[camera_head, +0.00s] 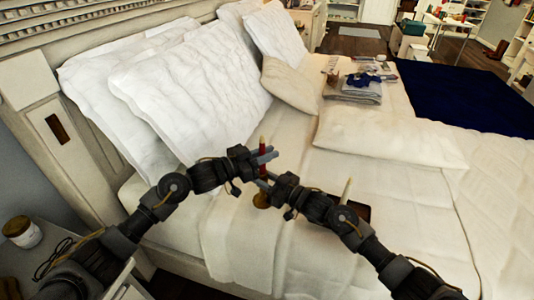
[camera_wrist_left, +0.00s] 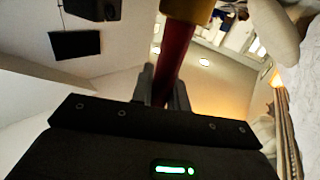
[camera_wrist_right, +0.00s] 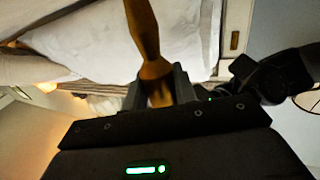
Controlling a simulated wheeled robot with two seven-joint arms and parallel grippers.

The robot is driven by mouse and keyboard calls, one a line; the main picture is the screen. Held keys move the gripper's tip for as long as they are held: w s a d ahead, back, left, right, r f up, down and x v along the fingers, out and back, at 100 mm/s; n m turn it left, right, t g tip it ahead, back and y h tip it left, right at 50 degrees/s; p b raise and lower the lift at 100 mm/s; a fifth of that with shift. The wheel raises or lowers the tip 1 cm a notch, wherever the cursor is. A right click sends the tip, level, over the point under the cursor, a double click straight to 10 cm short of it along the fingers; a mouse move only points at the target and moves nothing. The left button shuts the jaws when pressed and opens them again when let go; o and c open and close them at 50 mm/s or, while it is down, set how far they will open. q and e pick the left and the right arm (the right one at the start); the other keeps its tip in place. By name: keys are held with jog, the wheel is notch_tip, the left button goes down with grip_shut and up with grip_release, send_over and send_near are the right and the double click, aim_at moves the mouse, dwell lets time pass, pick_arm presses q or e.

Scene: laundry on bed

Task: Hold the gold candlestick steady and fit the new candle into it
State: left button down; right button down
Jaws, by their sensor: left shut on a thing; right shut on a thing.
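A red candle (camera_head: 263,147) with a pale tip stands upright above the gold candlestick (camera_head: 262,200) on the bed. My left gripper (camera_head: 264,158) is shut on the red candle, which also shows in the left wrist view (camera_wrist_left: 172,62). A gold part (camera_wrist_left: 188,9) adjoins the candle there; how deep the candle sits is hidden. My right gripper (camera_head: 264,181) is shut on the candlestick's stem, seen between its fingers in the right wrist view (camera_wrist_right: 155,72). A pale candle (camera_head: 347,189) stands upright behind my right arm, its lower end hidden.
A dark brown box or tray (camera_head: 358,209) lies partly behind my right arm. White pillows (camera_head: 190,85) line the headboard, and folded grey cloth (camera_head: 354,91) lies farther back. A nightstand holds a jar (camera_head: 22,232) at left. The bed right of my arms is mostly clear.

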pick_arm(q)
jog(key=c, duration=1.4)
grip_release()
jog(key=shift+o, duration=0.2)
jog(key=shift+a+r, duration=0.1)
jog(key=v, duration=1.1)
jog(key=shift+s+a, duration=0.3)
pick_arm(e)
jog(key=c, duration=1)
grip_release()
jog(key=shift+c, duration=0.2)
